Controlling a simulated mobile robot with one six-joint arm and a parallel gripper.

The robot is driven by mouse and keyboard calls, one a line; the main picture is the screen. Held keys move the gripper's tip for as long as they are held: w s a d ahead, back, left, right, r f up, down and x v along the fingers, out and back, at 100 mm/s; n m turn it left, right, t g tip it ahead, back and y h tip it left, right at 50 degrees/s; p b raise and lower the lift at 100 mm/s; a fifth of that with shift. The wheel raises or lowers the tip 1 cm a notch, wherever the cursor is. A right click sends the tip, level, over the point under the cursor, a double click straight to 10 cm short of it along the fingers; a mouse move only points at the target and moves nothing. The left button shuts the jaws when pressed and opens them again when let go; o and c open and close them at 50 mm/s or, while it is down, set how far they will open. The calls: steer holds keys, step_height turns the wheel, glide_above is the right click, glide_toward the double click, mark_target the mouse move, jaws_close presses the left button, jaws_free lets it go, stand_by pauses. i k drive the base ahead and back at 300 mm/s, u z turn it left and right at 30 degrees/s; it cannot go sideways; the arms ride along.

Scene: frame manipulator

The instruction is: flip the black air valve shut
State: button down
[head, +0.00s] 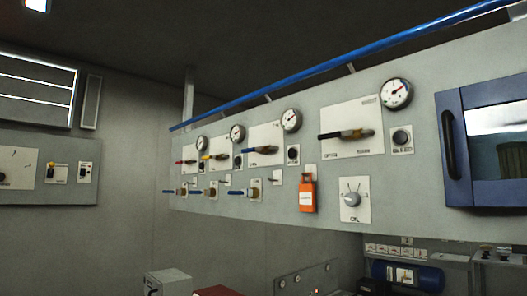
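A valve with a black lever (331,136) is on a pale plate (352,115) toward the right of the grey wall panel. Its lever lies nearly horizontal, pointing left from a brassy body (356,133). Small lettering on the plate is too blurred to read surely. A round gauge (396,93) sits above right of it, and a dark round knob marked BLEED (402,137) is to its right. My gripper is not in view.
Blue-handled valves (241,193) run below. An orange tag (307,192), a dial (352,199) and a blue-framed cabinet (485,145) are nearby.

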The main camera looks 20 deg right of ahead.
mark_target(349, 133)
steer(key=z, duration=0.3)
steer(key=i, duration=0.85)
steer(key=z, duration=0.65)
